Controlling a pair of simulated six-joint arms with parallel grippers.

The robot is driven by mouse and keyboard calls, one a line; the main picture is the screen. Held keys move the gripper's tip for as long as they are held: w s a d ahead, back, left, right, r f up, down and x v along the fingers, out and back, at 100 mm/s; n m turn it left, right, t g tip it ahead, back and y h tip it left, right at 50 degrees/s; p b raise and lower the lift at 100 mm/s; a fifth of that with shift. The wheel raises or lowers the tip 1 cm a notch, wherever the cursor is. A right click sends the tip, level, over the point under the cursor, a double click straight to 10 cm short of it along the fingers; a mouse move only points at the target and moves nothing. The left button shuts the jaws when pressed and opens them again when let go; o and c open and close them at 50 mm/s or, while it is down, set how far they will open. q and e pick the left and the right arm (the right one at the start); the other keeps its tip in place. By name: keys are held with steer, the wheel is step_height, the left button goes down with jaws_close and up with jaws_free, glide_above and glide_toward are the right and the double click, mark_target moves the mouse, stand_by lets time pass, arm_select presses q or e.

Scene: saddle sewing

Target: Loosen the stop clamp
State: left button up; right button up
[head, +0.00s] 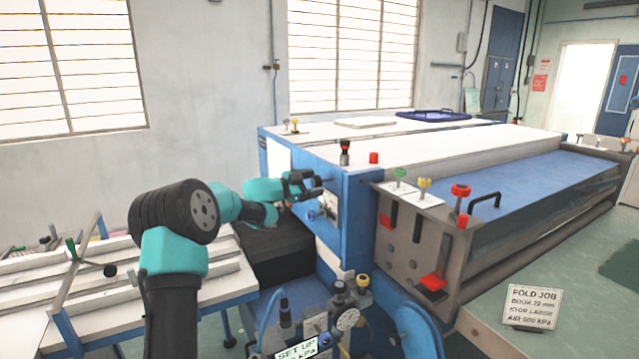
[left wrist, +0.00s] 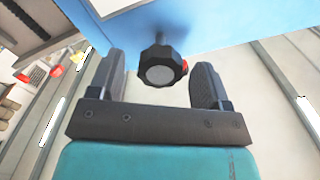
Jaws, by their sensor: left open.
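In the left wrist view a black lobed knob (left wrist: 160,66) with a grey round face and a red mark on its right side sits on a short shaft at a blue panel. It looks like the stop clamp's knob. My left gripper (left wrist: 157,76) is open, with one finger on each side of the knob and gaps between. In the head view my left gripper (head: 316,188) is at the left end face of the blue machine (head: 357,215); the knob is hard to make out there. My right gripper is not in view.
A gauge (head: 347,319) and valves stand in front. A white slatted table (head: 50,290) is at left.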

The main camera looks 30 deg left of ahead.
arm_select(q)
steer(key=v, duration=1.4)
